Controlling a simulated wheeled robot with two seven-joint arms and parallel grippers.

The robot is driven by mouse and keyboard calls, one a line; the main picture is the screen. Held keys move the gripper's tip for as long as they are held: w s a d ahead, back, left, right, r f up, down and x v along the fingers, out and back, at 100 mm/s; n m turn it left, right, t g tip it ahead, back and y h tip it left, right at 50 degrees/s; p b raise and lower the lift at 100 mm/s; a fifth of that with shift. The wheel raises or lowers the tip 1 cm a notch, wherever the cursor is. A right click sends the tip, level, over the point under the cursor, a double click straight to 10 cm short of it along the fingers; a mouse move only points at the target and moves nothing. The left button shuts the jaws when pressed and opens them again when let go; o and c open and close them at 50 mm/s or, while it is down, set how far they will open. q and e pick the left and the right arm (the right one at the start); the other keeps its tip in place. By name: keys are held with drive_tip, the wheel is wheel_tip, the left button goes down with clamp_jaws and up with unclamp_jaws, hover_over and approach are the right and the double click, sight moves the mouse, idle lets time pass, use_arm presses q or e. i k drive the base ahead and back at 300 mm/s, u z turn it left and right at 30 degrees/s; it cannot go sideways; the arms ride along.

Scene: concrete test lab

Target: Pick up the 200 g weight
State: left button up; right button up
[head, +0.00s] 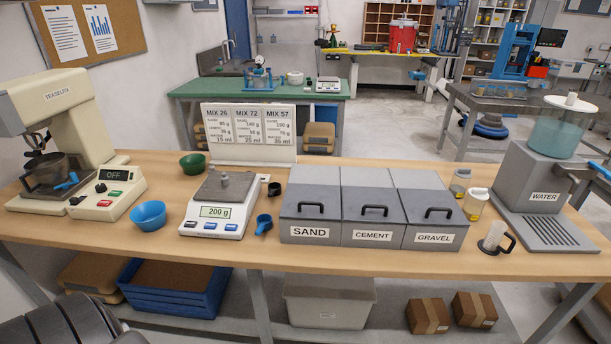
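The 200 g weight (225,180) appears to be the small grey metal piece standing upright on the pan of the digital scale (213,226). The scale's display reads 200 g. The scale stands on the wooden workbench (165,168), left of the middle. Any marking on the weight itself is too small to read. Neither my left nor my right gripper shows in the head view. Nothing is seen touching the weight.
A blue bowl (148,215) is left of the scale; a green bowl (193,163) is behind it. A blue scoop (263,224) and black cup (274,189) sit close on its right. Bins labelled sand (310,233), cement (373,235) and gravel (434,237) stand further right. A mix board (248,128) is behind.

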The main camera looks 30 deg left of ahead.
sight(224, 179)
drive_tip(key=z, duration=0.35)
drive_tip(key=i, duration=1.3)
drive_tip(key=u, duration=2.45)
